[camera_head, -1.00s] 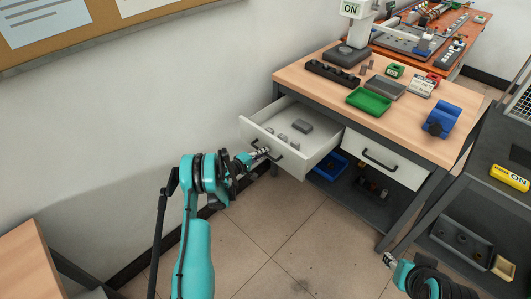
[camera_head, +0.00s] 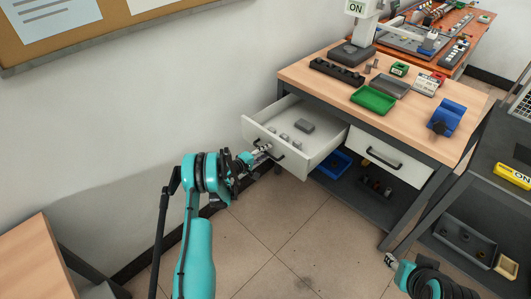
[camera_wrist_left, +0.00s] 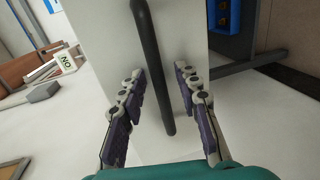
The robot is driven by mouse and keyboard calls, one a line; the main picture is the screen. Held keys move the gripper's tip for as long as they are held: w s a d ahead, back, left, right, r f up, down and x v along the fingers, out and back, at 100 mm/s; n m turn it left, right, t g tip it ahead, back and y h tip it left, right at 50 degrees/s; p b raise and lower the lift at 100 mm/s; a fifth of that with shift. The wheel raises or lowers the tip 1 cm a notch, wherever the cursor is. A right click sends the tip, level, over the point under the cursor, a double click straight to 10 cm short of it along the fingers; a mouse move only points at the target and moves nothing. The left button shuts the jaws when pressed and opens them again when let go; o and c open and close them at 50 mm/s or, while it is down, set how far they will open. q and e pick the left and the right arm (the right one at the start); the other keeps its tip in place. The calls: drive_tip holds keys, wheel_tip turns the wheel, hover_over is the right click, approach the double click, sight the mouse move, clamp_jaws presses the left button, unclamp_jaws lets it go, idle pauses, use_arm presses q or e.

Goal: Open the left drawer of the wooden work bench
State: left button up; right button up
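The left drawer (camera_head: 279,157) of the wooden work bench (camera_head: 410,119) stands pulled well out, with several small grey parts inside. Its dark bar handle (camera_head: 274,151) is on the white front. My left gripper (camera_head: 263,150) is at this handle in the head view. In the left wrist view, the handle (camera_wrist_left: 150,60) runs between the fingers of my left gripper (camera_wrist_left: 159,75), which are spread apart with gaps visible on both sides. My right gripper (camera_head: 389,259) is low in front of the bench; its finger state is too small to tell.
The right drawer (camera_head: 388,161) is shut. A blue bin (camera_head: 331,163) sits on the lower shelf. A green tray (camera_head: 373,99) and a blue vise-like object (camera_head: 446,117) stand on the bench top. A dark cart (camera_head: 480,205) is at right. Floor before the drawer is clear.

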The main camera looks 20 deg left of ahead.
use_arm(q)
drive_tip(key=v, duration=1.2)
drive_tip(key=shift+w, duration=0.1)
